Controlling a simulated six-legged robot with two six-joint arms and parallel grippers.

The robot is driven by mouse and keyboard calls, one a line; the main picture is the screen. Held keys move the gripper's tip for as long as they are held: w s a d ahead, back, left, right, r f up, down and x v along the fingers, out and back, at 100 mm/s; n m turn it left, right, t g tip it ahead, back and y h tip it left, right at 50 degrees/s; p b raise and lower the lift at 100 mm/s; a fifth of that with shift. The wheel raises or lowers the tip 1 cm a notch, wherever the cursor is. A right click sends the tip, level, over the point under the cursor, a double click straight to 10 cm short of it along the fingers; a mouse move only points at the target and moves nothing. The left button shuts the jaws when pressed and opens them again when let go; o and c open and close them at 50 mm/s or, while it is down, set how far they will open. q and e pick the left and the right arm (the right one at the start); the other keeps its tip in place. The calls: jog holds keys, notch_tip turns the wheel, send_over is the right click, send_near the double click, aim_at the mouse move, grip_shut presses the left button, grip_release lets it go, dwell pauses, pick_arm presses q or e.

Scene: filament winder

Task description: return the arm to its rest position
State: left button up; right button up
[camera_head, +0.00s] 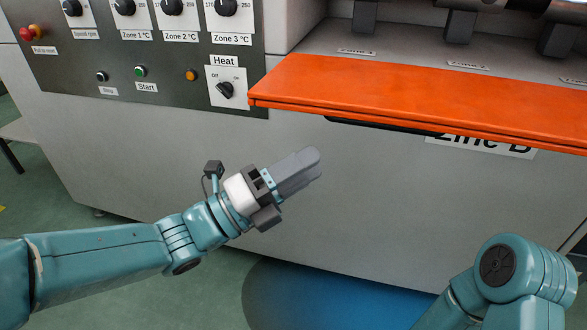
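My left arm (110,262) comes in from the left edge, teal and stretched to the middle of the view. Its gripper (308,160) is in front of the machine's pale front panel, below the control panel and the orange ledge. The grey fingers lie together, pointing up and to the right, with nothing seen between them. The gripper appears apart from the machine. My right arm (510,275) shows at the bottom right as a bent teal joint. Its gripper is out of the frame.
The control panel (160,88) has several knobs, a Heat switch (226,90), a green Start button (140,71) and a red button (26,34). The orange ledge (420,95) juts out at the right. The green floor (70,215) is clear at the left; a blue patch (330,298) lies below.

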pick_arm(q)
jog(key=shift+v, duration=0.8)
jog(key=shift+f, duration=0.1)
